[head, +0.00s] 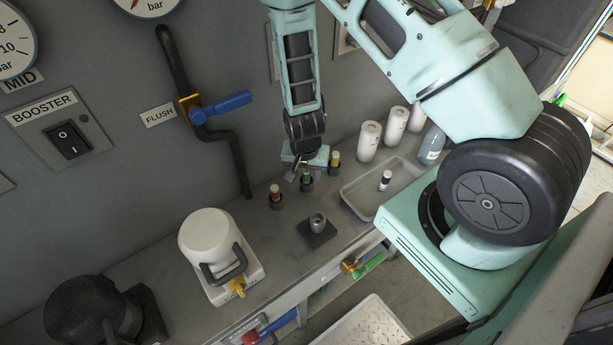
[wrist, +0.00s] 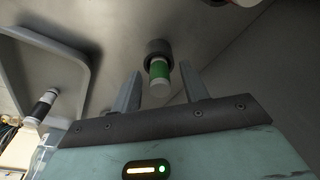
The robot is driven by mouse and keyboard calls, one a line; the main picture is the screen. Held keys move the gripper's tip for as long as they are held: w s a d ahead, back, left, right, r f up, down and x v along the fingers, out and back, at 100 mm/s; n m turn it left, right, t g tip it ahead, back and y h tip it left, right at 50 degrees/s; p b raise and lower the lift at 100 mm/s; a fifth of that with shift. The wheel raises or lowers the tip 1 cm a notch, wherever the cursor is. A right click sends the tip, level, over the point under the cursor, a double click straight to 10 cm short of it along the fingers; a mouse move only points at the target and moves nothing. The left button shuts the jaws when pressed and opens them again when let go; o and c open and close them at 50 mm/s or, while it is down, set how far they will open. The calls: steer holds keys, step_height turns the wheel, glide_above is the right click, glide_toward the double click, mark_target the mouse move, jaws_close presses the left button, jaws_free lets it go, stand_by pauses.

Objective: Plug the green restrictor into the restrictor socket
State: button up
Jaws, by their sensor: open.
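The green restrictor (head: 306,178) stands in a dark round holder on the bench, directly below my gripper (head: 304,166) in the head view. In the wrist view, the green restrictor (wrist: 160,72) has a white end and a green band, and its other end sits in the dark holder (wrist: 157,47). My gripper (wrist: 161,88) is open, its two fingers on either side of the restrictor's line with clear gaps. A grey round socket (head: 318,222) on a dark square plate, likely the restrictor socket, stands empty-looking nearer the bench's front edge.
A red restrictor (head: 275,193) and a yellow restrictor (head: 335,159) stand in holders on either side. A black-banded restrictor (head: 386,180) is in the grey tray (head: 352,200). White canisters (head: 369,140) stand behind. A white housing (head: 212,240) stands left of the socket.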

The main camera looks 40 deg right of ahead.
jaws_close()
steer(key=shift+r, duration=0.1)
